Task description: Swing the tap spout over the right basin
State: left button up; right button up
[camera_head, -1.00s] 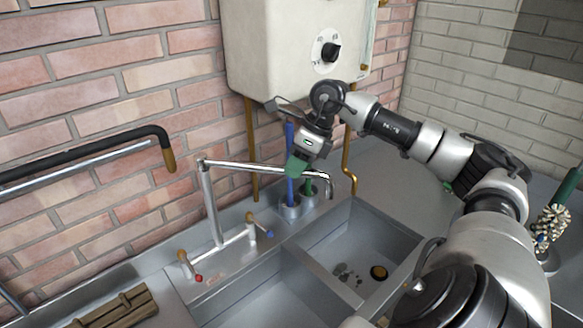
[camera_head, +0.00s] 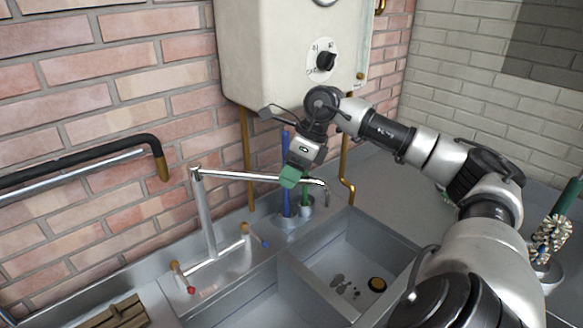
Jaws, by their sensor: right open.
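The tap (camera_head: 205,215) is a chrome upright behind the sink. My right gripper (camera_head: 289,178) has green fingertips and is at the outer part of the spout, just short of the hook. It is open, with the spout passing behind or between its fingertips; I cannot tell which. The left basin (camera_head: 235,302) is partly cut off by the bottom edge. My left gripper is out of view.
A white wall heater (camera_head: 265,50) hangs above my right wrist. Blue and green handled brushes (camera_head: 286,200) stand in a holder behind the spout. Two tap handles (camera_head: 245,230) sit at the tap's base. A bottle brush (camera_head: 552,232) stands at right.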

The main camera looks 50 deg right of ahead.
jog(key=v, duration=1)
jog(key=shift+s+d+r, duration=0.15)
jog(key=shift+r, duration=0.2)
